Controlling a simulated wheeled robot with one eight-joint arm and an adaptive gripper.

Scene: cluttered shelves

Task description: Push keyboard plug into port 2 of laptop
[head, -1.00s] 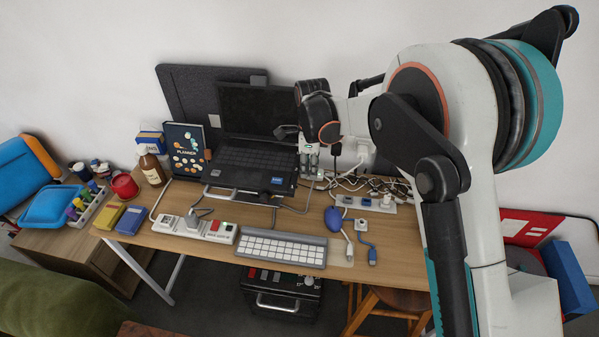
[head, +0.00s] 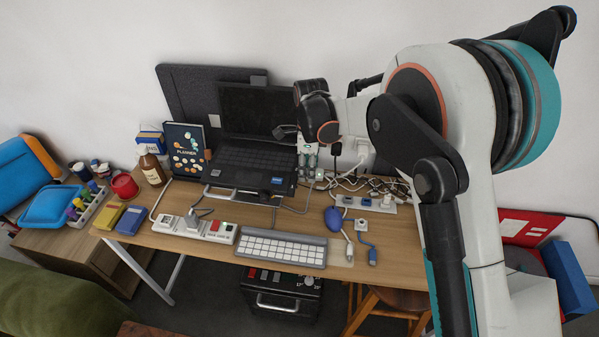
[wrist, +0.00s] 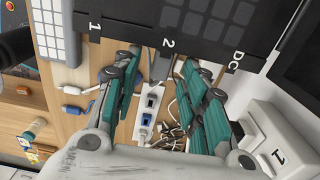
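The black laptop (head: 250,158) stands open at the back of the desk. In the wrist view its dark edge (wrist: 125,22) carries the labels 1, 2 and DC. A grey plug (wrist: 160,66) sits at the edge by label 2; I cannot tell how deep it is in the port or confirm it is the keyboard's. My gripper (wrist: 158,60) has its teal fingers apart, one on each side of this plug, with visible gaps. In the head view my gripper (head: 309,158) is beside the laptop's right side, partly hidden by my arm. The white keyboard (head: 282,247) lies at the front edge.
A white hub with blue sockets (wrist: 150,110) and tangled cables (wrist: 172,133) lie below the fingers. A blue mouse (head: 333,218) and a power strip (head: 196,228) lie on the desk. A white adapter (wrist: 268,138) is close to the right finger.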

